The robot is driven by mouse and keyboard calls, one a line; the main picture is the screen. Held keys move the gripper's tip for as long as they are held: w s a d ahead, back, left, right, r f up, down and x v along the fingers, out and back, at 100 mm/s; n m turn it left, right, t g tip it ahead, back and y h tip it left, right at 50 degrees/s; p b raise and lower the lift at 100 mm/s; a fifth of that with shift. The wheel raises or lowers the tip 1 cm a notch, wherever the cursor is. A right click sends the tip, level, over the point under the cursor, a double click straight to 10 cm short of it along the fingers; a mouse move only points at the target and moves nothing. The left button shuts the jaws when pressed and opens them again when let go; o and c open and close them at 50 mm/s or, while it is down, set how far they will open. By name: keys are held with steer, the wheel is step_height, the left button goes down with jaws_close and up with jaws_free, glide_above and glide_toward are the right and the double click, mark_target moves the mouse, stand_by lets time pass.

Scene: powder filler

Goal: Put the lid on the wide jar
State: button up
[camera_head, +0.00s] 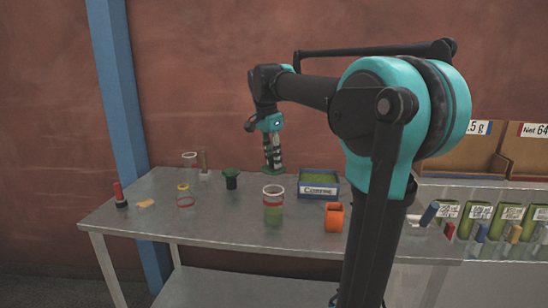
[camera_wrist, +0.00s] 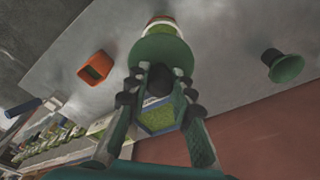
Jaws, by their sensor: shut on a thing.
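My gripper (camera_head: 272,162) is shut on a round green lid (camera_head: 271,172), held above the back part of the table. In the wrist view my gripper (camera_wrist: 158,75) grips the lid (camera_wrist: 160,52) at the ends of its fingers. The wide jar (camera_head: 273,208) stands upright on the table, nearer the front than my gripper. It is clear, with a red and white band near the top and green contents, and has no lid on it. In the wrist view the jar (camera_wrist: 165,24) shows beyond the lid, which hides part of it.
A blue tray (camera_head: 319,194) of green powder stands right of my gripper. An orange holder (camera_head: 333,217) is right of the jar. A green funnel on a black base (camera_head: 231,178), small jars (camera_head: 185,197) and a red-handled tool (camera_head: 119,196) are left. Bare tabletop surrounds the jar.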

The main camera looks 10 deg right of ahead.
steer(key=shift+f, duration=2.95)
steer(key=shift+f, duration=0.5)
steer(key=o, duration=1)
steer(key=shift+o, duration=0.2)
